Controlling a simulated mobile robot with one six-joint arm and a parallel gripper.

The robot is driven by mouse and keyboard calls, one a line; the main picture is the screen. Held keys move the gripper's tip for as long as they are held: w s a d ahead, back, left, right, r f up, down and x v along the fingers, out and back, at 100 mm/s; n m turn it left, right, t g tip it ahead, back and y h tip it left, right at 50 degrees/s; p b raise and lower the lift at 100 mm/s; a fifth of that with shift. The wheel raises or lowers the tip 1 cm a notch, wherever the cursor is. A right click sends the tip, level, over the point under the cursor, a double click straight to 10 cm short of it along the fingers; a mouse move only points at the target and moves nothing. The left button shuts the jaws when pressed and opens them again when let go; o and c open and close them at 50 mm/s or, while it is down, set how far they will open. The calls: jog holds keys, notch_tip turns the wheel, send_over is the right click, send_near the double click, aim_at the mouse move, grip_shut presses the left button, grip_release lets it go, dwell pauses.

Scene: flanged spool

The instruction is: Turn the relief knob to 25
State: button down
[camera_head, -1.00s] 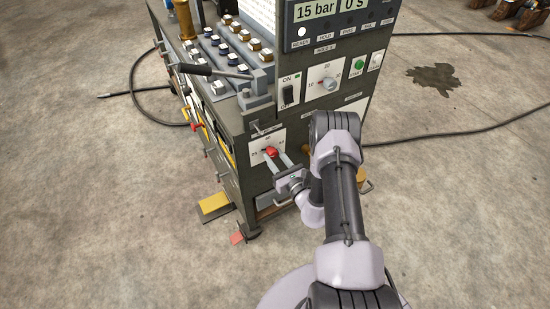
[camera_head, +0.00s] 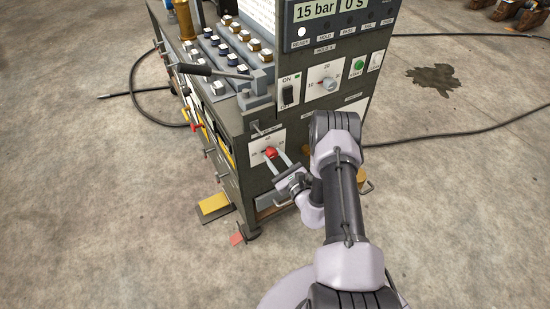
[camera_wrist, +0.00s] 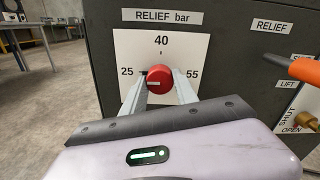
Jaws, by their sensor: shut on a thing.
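The red relief knob (camera_wrist: 160,76) sits on a white dial plate (camera_wrist: 190,47) marked 25 at left, 40 at top and 55 at right, under a "RELIEF bar" label. A pale line on the knob's face lies roughly level, left of its middle, towards the 25 side. My gripper (camera_wrist: 161,82) is shut on the knob, one finger at each side. In the head view the knob (camera_head: 270,153) shows at the machine's lower corner, with my gripper (camera_head: 273,158) reaching it from the lower right. The fingers hide part of the knob's sides.
An orange handle (camera_wrist: 304,70) projects close to the right in the wrist view, near a brass fitting (camera_wrist: 306,120). Above the knob is a small lever (camera_head: 266,130). A pressure display (camera_head: 315,11) reads 15 bar. Floor around the machine is largely open.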

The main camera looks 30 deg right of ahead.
jog(key=c, duration=0.9)
grip_release()
jog(key=shift+c, duration=0.2)
jog(key=s+p, duration=0.5)
jog(key=s, duration=1.2)
jog(key=shift+s+d, duration=0.25)
jog(key=shift+d, duration=0.05)
jog(key=shift+w+r, duration=0.1)
